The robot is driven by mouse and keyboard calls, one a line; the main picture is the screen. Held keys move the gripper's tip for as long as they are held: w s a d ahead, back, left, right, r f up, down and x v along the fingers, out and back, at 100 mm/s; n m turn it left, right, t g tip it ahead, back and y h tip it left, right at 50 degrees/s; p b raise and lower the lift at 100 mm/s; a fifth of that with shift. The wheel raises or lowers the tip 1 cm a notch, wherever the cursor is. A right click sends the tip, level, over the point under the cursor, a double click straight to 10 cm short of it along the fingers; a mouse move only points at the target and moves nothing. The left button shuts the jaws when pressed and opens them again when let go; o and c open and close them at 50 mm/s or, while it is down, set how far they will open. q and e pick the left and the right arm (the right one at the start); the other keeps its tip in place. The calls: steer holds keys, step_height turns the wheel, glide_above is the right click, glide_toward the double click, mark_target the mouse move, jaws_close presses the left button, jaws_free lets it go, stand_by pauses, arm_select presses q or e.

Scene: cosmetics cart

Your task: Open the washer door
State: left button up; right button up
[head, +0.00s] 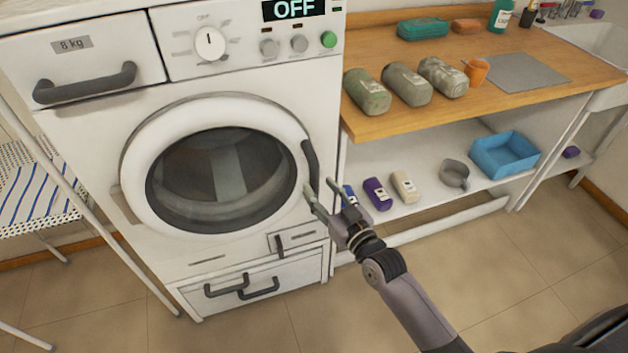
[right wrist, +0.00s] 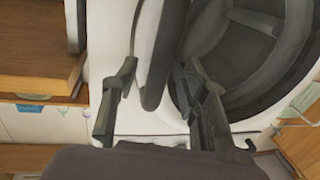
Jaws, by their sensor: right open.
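The white washer (head: 75,160) stands at the left of the head view, and its round door (head: 140,150) looks closed. The dark door handle (head: 311,165) is on the right side of the door ring. My right gripper (head: 319,187) is open at the lower end of this handle. In the right wrist view, the handle (right wrist: 163,65) shows between the two spread fingers of my right gripper (right wrist: 156,72), with gaps on both sides. The dark door glass (right wrist: 245,60) lies behind the right finger. My left gripper is not in view.
The white shelf below holds bottles, a grey mug (head: 455,175) and a blue basket (head: 504,155). The floor in front is clear.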

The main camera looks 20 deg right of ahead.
mark_target(317, 185)
steer(key=shift+x, duration=1.9)
steer(key=shift+c, duration=0.4)
jaws_close()
